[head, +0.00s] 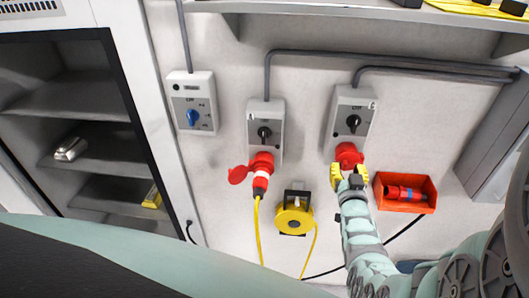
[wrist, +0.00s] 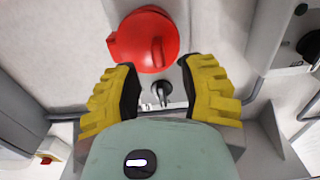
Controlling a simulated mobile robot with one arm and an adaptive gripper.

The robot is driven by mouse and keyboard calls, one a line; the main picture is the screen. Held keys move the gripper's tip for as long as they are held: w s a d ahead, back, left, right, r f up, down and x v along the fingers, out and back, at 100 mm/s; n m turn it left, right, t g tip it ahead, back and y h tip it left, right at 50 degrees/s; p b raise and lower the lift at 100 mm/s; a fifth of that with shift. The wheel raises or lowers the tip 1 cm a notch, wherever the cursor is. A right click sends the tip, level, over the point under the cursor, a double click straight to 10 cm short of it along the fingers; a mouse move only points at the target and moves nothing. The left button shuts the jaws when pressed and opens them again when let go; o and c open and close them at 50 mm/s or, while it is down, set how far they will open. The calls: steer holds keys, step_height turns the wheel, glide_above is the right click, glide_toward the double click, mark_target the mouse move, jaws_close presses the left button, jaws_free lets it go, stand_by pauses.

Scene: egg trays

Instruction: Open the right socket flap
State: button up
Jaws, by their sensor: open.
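The right socket's round red flap (head: 348,154) sits at the bottom of the right grey switch box (head: 352,105) and looks closed. In the wrist view the flap (wrist: 145,40), with a raised rib on it, lies just beyond the fingertips. My gripper (head: 349,172) has yellow fingers and is right below the flap in the head view. In the wrist view my gripper (wrist: 163,68) is open, its fingers apart with nothing between them. I cannot tell whether a fingertip touches the flap. Part of the socket is hidden by the fingers.
The left switch box (head: 265,118) has a red plug (head: 261,178) with a yellow cable in its socket, its flap swung left. A yellow reel (head: 294,220) hangs between. An orange bin (head: 424,184) holding red connectors is close right of my gripper. A shelf (head: 400,10) runs above.

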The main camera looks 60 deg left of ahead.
steer(key=shift+x, duration=0.9)
steer(key=shift+o, duration=0.4)
jaws_close()
